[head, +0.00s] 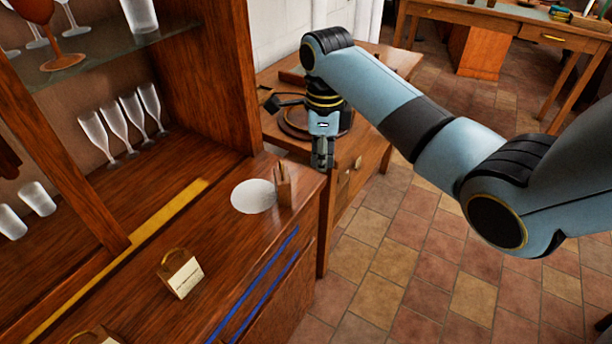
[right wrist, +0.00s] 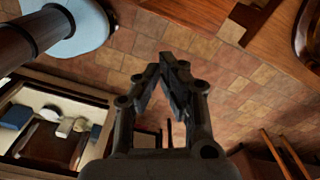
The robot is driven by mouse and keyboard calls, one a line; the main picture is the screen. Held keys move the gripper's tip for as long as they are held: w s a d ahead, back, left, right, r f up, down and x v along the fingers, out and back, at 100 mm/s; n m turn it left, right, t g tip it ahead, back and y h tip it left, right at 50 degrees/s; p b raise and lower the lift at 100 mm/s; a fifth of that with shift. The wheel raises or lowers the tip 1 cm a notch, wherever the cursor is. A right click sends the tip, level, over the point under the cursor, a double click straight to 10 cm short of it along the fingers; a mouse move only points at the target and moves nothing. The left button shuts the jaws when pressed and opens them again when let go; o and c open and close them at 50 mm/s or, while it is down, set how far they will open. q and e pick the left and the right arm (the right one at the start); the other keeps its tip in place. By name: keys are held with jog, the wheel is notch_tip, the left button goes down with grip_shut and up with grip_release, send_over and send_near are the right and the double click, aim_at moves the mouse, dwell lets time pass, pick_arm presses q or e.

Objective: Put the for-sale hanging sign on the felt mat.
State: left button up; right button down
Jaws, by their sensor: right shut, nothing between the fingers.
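A small wooden sign (head: 181,273) with a pale card face and a loop at its top is on the front of the wooden cabinet top; its lettering is too small to read. A second similar sign (head: 95,336) is cut off by the bottom edge. A round, pale mat (head: 254,196) lies flat near the cabinet's right end, with nothing on its visible middle. My right gripper (head: 322,160) is shut and empty, pointing down past the cabinet's right end, right of the mat. Its closed fingers show in the right wrist view (right wrist: 172,68). My left gripper is out of view.
A small wooden upright piece (head: 284,186) stands at the mat's right edge. Several glasses (head: 122,122) stand inside the cabinet. Two blue strips (head: 262,283) run along its front. A wooden side table (head: 372,160) stands behind my right gripper; tiled floor (head: 400,245) is open at right.

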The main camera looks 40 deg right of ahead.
aim_at(271, 198)
jog(key=f, duration=0.3)
jog(key=w+a+f+b, duration=0.1)
jog(key=f, duration=0.2)
jog(key=w+a+f, duration=0.1)
jog(key=f, duration=0.2)
jog(key=shift+f, duration=0.4)
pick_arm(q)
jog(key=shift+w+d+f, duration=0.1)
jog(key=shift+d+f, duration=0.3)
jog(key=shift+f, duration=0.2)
pick_arm(e)
jog(key=shift+w+a, duration=0.5)
jog(key=shift+a, duration=0.1)
jog(key=w+a+b, duration=0.3)
jog(key=w+a, duration=0.2)
jog(key=shift+a, duration=0.15)
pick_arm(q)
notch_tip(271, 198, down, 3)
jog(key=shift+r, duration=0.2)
